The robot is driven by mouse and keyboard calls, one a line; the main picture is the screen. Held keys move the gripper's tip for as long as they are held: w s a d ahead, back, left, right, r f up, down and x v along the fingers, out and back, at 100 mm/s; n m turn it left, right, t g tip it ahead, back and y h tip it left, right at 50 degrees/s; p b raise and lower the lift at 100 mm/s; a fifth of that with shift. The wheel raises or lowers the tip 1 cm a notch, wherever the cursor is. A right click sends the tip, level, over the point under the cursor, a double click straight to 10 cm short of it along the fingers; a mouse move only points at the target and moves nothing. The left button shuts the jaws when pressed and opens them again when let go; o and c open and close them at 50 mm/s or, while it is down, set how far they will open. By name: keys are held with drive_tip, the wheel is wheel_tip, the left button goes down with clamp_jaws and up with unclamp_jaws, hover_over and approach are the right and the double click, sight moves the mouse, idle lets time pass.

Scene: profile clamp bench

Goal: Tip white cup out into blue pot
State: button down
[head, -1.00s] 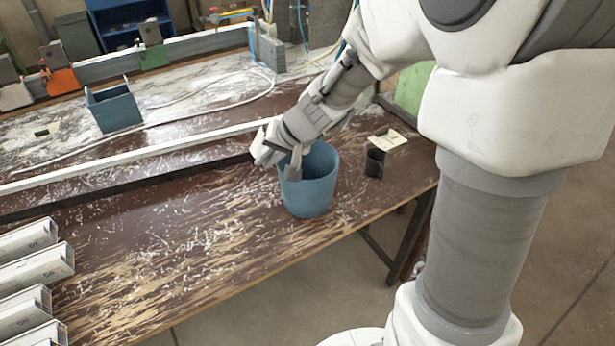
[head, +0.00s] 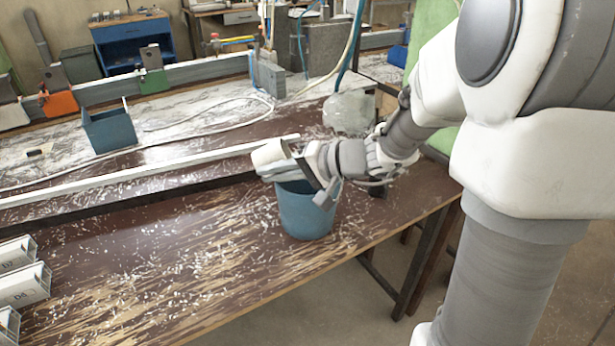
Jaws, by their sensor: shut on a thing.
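The white cup (head: 269,154) is held in my gripper (head: 283,168), just above and left of the blue pot's rim. The cup looks tilted over on its side; its inside and any contents cannot be made out. The blue pot (head: 306,213) stands upright on the brown bench, close to its front edge. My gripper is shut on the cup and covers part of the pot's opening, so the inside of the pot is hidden.
The worn bench (head: 190,260) is strewn with shavings. A long white profile (head: 150,172) lies behind the pot. A blue-grey open box (head: 110,130) stands at the back left, and labelled white profiles (head: 22,285) lie at the front left. A clear bag-like object (head: 349,111) stands behind my wrist.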

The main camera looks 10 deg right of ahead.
drive_tip(key=shift+d+r+m+t+y, duration=0.15)
drive_tip(key=shift+r+m+t+y, duration=0.15)
drive_tip(key=shift+y, duration=0.3)
drive_tip(key=shift+s+d+r+t+y, duration=0.1)
drive_tip(key=shift+d+r+t+y, duration=0.05)
drive_tip(key=shift+d+y, duration=0.25)
drive_tip(key=shift+s+d+r+t+y, duration=0.1)
drive_tip(key=shift+d+r+t+y, duration=0.05)
drive_tip(key=shift+d+y, duration=0.25)
drive_tip(key=shift+w+a+m+b, duration=0.15)
drive_tip(key=shift+m+b, duration=0.15)
drive_tip(key=shift+b, duration=0.15)
drive_tip(key=shift+r+t+y+b, duration=0.2)
drive_tip(key=shift+t+y+b, duration=0.3)
drive_tip(key=shift+b, duration=0.45)
drive_tip(key=shift+d+m+y+b, duration=0.25)
drive_tip(key=shift+m+y+b, duration=0.15)
drive_tip(key=shift+b, duration=0.25)
